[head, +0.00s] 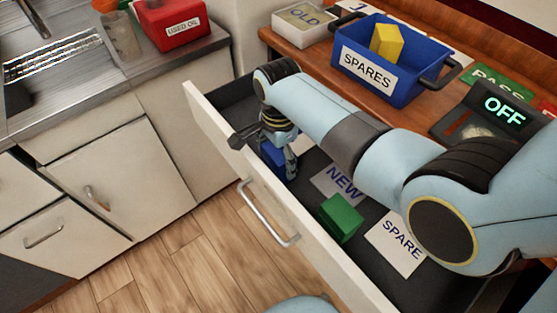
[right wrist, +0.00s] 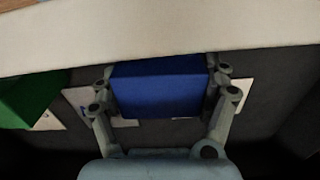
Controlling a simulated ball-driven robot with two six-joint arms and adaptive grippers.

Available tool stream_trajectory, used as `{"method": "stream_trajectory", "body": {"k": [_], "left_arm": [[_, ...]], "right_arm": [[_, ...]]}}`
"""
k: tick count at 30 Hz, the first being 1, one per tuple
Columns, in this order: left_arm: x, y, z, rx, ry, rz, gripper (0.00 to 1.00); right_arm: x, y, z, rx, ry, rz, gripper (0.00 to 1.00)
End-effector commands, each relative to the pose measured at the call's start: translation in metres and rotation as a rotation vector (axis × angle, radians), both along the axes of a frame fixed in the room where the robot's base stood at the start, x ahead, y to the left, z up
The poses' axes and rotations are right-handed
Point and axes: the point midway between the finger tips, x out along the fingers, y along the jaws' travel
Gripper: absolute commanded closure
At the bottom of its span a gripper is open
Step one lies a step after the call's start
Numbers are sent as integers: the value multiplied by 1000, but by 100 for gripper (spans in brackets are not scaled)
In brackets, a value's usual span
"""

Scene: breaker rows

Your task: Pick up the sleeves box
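No label reading sleeves is legible on any box. A plain blue box (head: 272,155) is at the far end of the open drawer (head: 225,125). My right gripper (head: 290,165) reaches down into the drawer at this box. In the right wrist view the blue box (right wrist: 160,88) lies between the two fingers (right wrist: 163,85), one along each side. Whether the fingers press on it or leave a slight gap cannot be told. A green box (head: 341,219) stands nearer in the drawer, and it also shows at left in the right wrist view (right wrist: 28,95). My left gripper is out of view.
The drawer floor has NEW (head: 343,183) and SPARE (head: 401,243) labels. The drawer's front wall (head: 210,115) is close to my right gripper. On the wooden top stand a blue SPARES bin (head: 430,92) holding a yellow box (head: 386,41), and an OLD box (head: 303,24).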

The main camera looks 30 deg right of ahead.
Motion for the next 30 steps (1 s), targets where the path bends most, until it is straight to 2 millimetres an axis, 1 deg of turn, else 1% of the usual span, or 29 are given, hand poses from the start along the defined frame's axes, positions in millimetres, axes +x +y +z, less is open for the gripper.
{"method": "stream_trajectory", "body": {"k": [1, 9, 20, 23, 26, 29, 30], "left_arm": [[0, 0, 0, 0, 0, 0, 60], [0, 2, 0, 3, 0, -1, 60], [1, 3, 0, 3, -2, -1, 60], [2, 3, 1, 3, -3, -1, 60], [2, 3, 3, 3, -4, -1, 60], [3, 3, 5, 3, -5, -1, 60], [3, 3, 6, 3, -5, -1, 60]], "right_arm": [[0, 0, 0, 0, 1, 0, 36], [-1, 0, 0, 0, 1, 0, 70], [0, 0, 0, 0, 0, 0, 71], [0, 0, 3, 0, -1, 0, 71], [1, 0, 11, 0, -3, 0, 71], [1, 0, 24, 0, -3, 0, 71], [1, 0, 32, 0, -4, 0, 71]]}}
